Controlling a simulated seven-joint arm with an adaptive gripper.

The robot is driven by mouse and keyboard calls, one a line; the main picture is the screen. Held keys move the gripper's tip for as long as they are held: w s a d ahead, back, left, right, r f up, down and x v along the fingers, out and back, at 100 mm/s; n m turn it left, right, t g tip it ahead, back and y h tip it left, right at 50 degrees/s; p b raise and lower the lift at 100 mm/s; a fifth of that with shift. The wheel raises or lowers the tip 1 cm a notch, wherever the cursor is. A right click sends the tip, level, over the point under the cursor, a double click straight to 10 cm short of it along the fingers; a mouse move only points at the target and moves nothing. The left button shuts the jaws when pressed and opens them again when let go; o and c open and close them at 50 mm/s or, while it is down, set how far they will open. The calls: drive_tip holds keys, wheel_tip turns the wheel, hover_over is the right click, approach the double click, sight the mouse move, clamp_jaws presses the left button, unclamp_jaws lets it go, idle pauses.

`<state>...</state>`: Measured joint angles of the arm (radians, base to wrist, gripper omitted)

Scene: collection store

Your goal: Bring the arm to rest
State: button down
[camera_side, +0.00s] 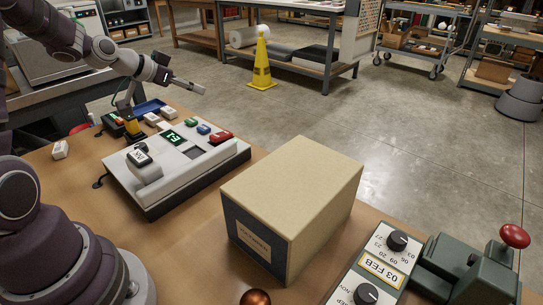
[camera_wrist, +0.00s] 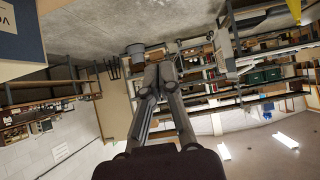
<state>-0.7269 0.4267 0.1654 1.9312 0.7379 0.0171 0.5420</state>
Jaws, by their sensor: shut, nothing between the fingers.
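My gripper (camera_side: 201,89) is at the upper left in the side view, held in the air above the far end of the wooden table and pointing right. It is shut and empty. In the wrist view my gripper (camera_wrist: 159,72) shows with its two fingertips together, against a tilted view of the room with shelves and ceiling lights. My arm reaches over the table from the left, clear of the things below it.
A grey-white machine (camera_side: 178,160) with coloured buttons stands on the table (camera_side: 184,258). Right of it is a large tan box (camera_side: 293,187). A date stamp device (camera_side: 375,262) and a red-knobbed press (camera_side: 470,265) stand front right. A yellow cone (camera_side: 261,65) is on the floor.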

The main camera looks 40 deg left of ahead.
drive_tip(key=s+d+r+m+g, duration=0.1)
drive_tip(key=s+d+r+g, duration=0.15)
drive_tip(key=d, duration=0.35)
drive_tip(key=s+d+r+g, duration=0.1)
drive_tip(key=s+d+r, duration=0.1)
drive_tip(key=s+d, duration=0.3)
drive_tip(key=s+d+f+n+g, duration=0.1)
drive_tip(key=s+d+g, duration=0.1)
drive_tip(key=s+d, duration=0.3)
drive_tip(key=s, duration=0.4)
